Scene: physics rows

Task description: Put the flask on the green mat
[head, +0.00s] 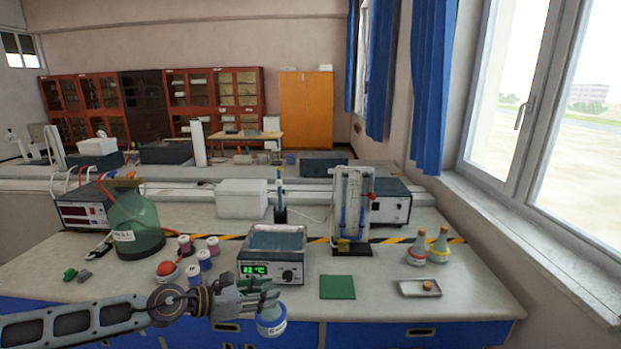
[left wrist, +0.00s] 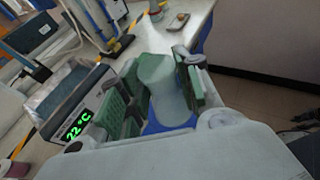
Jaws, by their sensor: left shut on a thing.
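The green mat (head: 338,287) lies flat and bare on the table, right of the device and of my gripper. I cannot make out the mat in the left wrist view. My right gripper is not in view.
The device reading 22 °C (head: 272,268) stands behind my gripper. Two similar flasks (head: 416,250) (head: 439,248) and a small tray (head: 419,289) stand right of the mat. Small jars (head: 205,260) and a big green bottle (head: 135,228) stand left. A rack (head: 352,205) stands behind the mat.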

